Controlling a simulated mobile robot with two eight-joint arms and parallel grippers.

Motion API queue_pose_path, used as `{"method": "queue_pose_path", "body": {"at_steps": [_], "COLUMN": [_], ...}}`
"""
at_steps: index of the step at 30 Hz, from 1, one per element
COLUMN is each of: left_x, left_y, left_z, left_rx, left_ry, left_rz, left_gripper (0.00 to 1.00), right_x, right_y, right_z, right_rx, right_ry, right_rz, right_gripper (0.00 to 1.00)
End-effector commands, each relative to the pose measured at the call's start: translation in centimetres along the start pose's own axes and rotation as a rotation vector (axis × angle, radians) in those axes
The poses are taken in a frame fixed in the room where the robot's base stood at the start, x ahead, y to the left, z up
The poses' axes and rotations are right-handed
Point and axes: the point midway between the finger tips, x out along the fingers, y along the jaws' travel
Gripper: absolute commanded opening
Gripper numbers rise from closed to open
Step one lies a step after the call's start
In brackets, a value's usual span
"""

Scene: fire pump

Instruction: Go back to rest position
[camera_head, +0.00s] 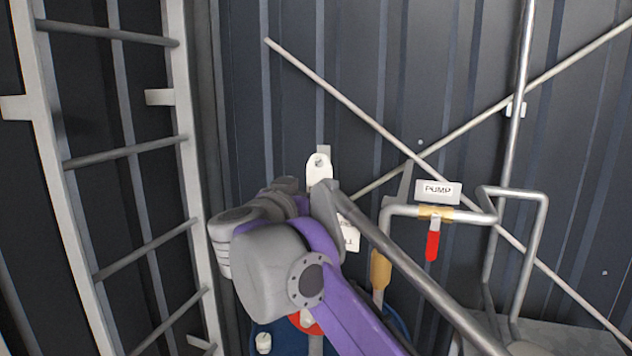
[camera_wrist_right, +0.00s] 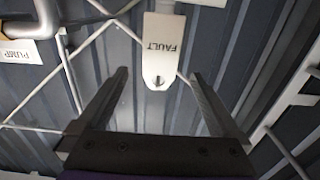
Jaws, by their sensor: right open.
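My right gripper (camera_wrist_right: 158,76) is open in the right wrist view, with its two fingers spread wide apart and nothing held between them. A white piece marked FAULT (camera_wrist_right: 163,50) shows beyond and between the fingertips; I cannot tell how far off it is. In the head view my right arm comes in from the lower right, and its grey and purple wrist covers most of the gripper. The white piece with a hole (camera_head: 319,168) shows just above that wrist. My left gripper is in neither view.
A metal ladder (camera_head: 110,155) stands at the left. A PUMP sign (camera_head: 438,190) sits above a pipe with a red valve handle (camera_head: 432,245) at the right. Crossed braces (camera_head: 345,100) span the dark corrugated wall. A red and blue object (camera_head: 265,335) is partly hidden below my wrist.

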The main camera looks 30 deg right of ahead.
Motion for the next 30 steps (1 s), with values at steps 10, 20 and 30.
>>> {"method": "queue_pose_path", "body": {"at_steps": [10,20,30], "left_x": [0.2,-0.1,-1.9], "left_y": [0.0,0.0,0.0], "left_z": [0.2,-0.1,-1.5], "left_rx": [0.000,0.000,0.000], "left_ry": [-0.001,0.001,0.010], "left_rz": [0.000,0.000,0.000], "left_gripper": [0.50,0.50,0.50], "right_x": [-4.6,-4.9,-13.2], "right_y": [-0.1,-1.7,-8.7], "right_z": [0.0,0.0,10.4], "right_rx": [0.000,0.040,0.026], "right_ry": [0.000,0.050,-0.043], "right_rz": [-0.001,-0.124,-0.859], "right_gripper": [1.00,1.00,1.00]}}
